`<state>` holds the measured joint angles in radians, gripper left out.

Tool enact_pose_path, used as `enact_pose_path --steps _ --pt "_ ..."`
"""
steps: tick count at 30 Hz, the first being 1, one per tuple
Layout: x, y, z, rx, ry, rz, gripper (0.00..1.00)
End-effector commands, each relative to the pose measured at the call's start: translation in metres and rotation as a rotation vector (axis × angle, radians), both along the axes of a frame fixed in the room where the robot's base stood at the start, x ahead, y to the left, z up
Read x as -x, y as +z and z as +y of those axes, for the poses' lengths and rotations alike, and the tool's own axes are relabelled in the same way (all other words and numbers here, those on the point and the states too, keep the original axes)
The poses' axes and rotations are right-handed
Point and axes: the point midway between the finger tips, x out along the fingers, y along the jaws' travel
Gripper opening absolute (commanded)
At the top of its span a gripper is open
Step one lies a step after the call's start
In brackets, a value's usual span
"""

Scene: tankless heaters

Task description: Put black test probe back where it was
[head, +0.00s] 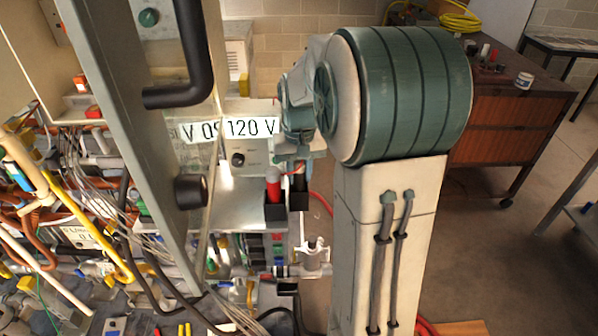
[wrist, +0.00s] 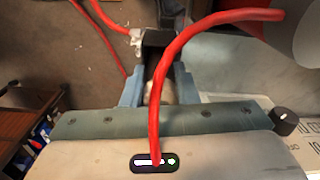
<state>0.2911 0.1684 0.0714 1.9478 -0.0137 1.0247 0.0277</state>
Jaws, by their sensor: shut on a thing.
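The black test probe (head: 299,181) stands upright below my gripper (head: 297,163) in the head view. Its lower end is at the right black holder (head: 298,200); I cannot tell how deep it sits. My gripper is shut on the upper part of the probe, and its fingers partly hide it. The red test probe (head: 273,184) stands upright in the left black holder (head: 275,212), beside the black one. In the wrist view my gripper (wrist: 160,75) shows its two light blue fingers, with a red cable crossing in front and the probe hardly visible.
A panel with "120 V" labels (head: 250,128) is behind the holders. An open metal door with a black handle (head: 180,60) stands close on the left. Pipes and wires (head: 80,190) crowd the left. A brown cabinet (head: 500,130) stands at right, with open floor before it.

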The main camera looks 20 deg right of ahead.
Motion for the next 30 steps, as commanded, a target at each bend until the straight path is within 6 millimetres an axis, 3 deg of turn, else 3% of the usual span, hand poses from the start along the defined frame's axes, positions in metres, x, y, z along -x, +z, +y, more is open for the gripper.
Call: enact_pose_path --steps 11,12,14,15,24,30 --pt "0.0 -0.006 0.0 0.0 0.001 -0.001 0.12" --pt "0.0 -0.006 0.0 0.0 0.001 -0.001 0.29" --pt "0.0 -0.005 0.0 0.0 0.001 -0.001 0.46" --pt "0.0 -0.005 0.0 0.0 0.001 -0.001 0.48" --pt "0.0 -0.002 0.0 0.0 0.001 -0.001 0.48" --pt "-0.001 0.023 0.0 0.001 0.001 -0.006 0.48"
